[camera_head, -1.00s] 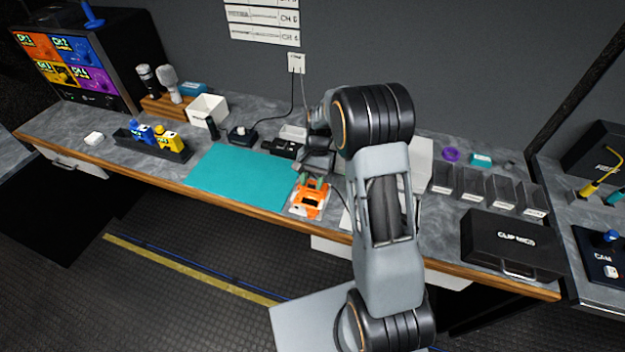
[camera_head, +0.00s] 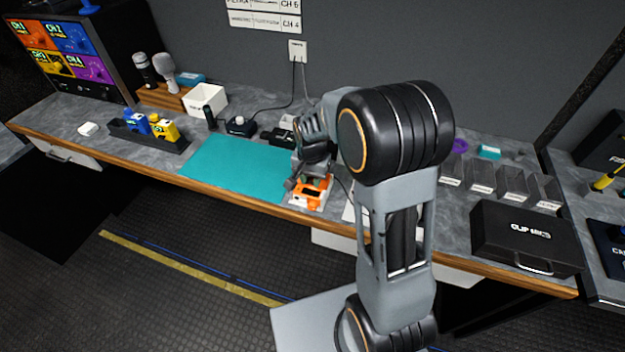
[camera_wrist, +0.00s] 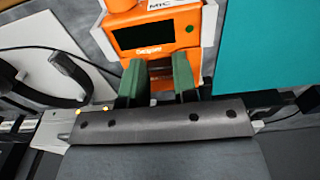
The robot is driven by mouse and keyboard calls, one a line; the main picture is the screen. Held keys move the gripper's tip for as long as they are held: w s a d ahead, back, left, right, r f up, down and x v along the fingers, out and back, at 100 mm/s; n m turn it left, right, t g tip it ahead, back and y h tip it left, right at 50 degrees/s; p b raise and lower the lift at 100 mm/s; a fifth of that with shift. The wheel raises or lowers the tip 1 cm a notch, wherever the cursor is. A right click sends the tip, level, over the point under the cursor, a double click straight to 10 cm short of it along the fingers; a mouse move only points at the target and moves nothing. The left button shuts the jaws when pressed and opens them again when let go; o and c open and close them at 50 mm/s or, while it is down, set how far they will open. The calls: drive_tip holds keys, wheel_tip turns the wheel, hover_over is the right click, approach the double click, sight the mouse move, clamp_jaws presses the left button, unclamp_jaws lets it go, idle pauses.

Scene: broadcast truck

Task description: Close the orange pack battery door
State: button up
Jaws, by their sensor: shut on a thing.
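The orange pack (camera_head: 314,190) sits in a white holder (camera_head: 298,200) near the front edge of the bench, right of the teal mat. In the wrist view the orange pack (camera_wrist: 155,38) shows a black screen, a small green dot and a label. My gripper (camera_wrist: 158,66) has its two green fingers at the pack's near edge, with a narrow gap between them. It is shut on part of the orange pack; whether that part is the battery door I cannot tell. In the head view my gripper (camera_head: 310,176) covers the pack's back left part.
The teal mat (camera_head: 235,168) lies bare on the left. A black tray (camera_head: 150,139) with blue and yellow packs stands further left. A black case (camera_head: 525,238) and several clear bins lie to the right. A dark cable curves beside the holder.

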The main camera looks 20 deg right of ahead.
sight(311, 185)
drive_tip(key=o, duration=0.9)
drive_tip(key=shift+o, duration=0.2)
wheel_tip(311, 185, up, 14)
drive_tip(key=shift+s+a+f, duration=0.1)
idle(0.5)
